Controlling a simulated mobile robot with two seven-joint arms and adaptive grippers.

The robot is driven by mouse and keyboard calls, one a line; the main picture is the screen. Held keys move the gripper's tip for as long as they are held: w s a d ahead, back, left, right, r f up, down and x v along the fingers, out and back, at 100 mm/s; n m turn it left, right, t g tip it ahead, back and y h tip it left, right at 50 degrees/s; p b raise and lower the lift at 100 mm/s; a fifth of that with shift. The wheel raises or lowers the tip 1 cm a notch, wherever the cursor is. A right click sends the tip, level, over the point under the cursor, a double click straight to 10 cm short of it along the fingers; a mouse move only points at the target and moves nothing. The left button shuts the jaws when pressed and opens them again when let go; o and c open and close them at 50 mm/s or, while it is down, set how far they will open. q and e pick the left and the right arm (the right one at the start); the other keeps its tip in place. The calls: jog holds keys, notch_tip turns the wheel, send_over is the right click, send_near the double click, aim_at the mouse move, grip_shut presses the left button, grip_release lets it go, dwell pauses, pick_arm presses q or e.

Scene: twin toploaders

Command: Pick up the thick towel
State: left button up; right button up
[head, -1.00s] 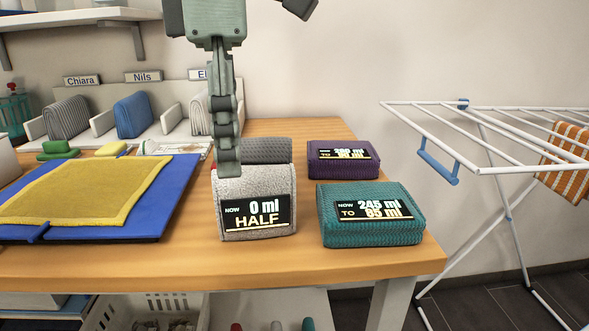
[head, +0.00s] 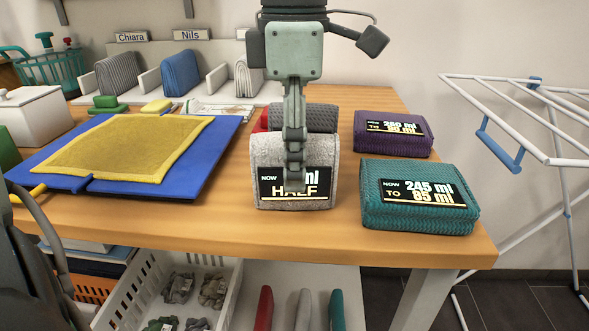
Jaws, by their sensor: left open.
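Several folded towels sit at the right of the wooden table; which one is called thick is not marked. The light grey folded towel (head: 322,160) has a dark label reading HALF. My left gripper (head: 295,185) points down in front of it, seen edge-on, and covers part of the label. It is open with nothing visibly held; contact with the towel is unclear. A dark grey towel (head: 316,118) and a bit of red (head: 261,121) show behind. A teal towel (head: 418,216) and a purple towel (head: 408,142) lie to the right. My right gripper is out of view.
A yellow cloth (head: 125,148) lies on a blue board (head: 215,150) at left. Dividers with towels stand at the back. A white drying rack (head: 500,80) is at right. A white basket (head: 232,280) is below the table (head: 300,235). Bare wood runs along the front edge.

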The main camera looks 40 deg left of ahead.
pick_arm(q)
jog(key=shift+c, duration=0.5)
jog(key=c, duration=1.2)
jog(key=shift+c, duration=0.2)
jog(key=shift+r, duration=0.55)
jog(key=r, duration=0.3)
jog(key=shift+s+a+r, duration=0.2)
jog(key=shift+a+r, duration=0.15)
jog(key=s+a+r, duration=0.6)
jog(key=a, duration=0.2)
jog(key=shift+s+a+r, duration=0.15)
jog(key=shift+s+a, duration=0.05)
jog(key=shift+a, duration=0.2)
